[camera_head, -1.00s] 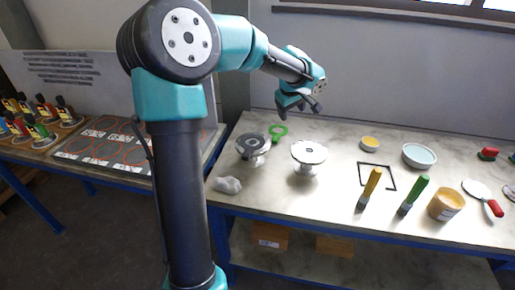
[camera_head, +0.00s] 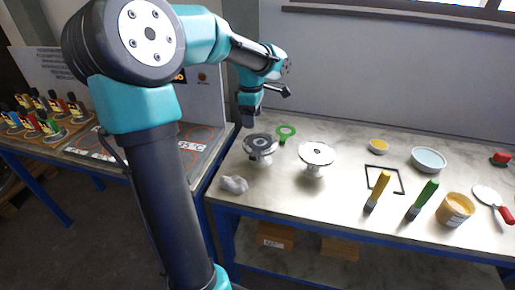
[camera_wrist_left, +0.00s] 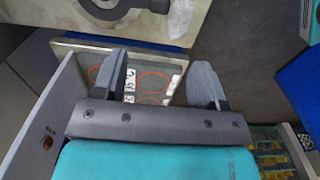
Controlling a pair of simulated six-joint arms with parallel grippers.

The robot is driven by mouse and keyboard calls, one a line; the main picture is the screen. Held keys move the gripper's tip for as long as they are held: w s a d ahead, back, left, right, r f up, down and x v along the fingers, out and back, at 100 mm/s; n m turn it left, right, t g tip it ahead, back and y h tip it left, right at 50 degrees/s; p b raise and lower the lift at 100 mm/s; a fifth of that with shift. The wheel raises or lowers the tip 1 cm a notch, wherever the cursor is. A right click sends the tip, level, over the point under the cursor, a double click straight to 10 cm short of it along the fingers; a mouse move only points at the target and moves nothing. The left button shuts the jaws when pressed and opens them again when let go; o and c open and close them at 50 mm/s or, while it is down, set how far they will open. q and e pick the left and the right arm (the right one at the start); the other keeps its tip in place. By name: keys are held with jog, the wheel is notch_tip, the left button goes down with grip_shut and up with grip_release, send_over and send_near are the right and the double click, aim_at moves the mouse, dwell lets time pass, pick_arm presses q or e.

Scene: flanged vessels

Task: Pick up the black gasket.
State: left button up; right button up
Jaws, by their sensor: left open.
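The black gasket (camera_head: 261,141) looks like a dark ring lying on top of the left flanged vessel (camera_head: 262,155), at the left part of the bench. In the left wrist view, part of a dark ring (camera_wrist_left: 108,10) shows at the top edge, cut off by the frame. My left gripper (camera_head: 265,106) is open and empty, above and just behind the left vessel, apart from the gasket. In the left wrist view my gripper's spread fingers (camera_wrist_left: 158,76) have nothing between them. My right gripper is not in view.
A second flanged vessel (camera_head: 316,156) stands close on the right. A green ring with a tab (camera_head: 286,132) lies behind. A crumpled white cloth (camera_head: 234,184) lies in front. A black square frame (camera_head: 384,180), brushes, bowls and a jar (camera_head: 455,209) stand farther right.

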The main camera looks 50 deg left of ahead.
pick_arm(q)
send_over(252, 153)
notch_tip(252, 153, down, 10)
jog(key=shift+d+r, duration=0.1)
jog(key=shift+d, duration=0.05)
dwell(0.3)
jog(key=shift+f, duration=2.65)
jog(key=shift+c, duration=0.3)
jog(key=c, duration=1)
jog(key=shift+r, duration=0.1)
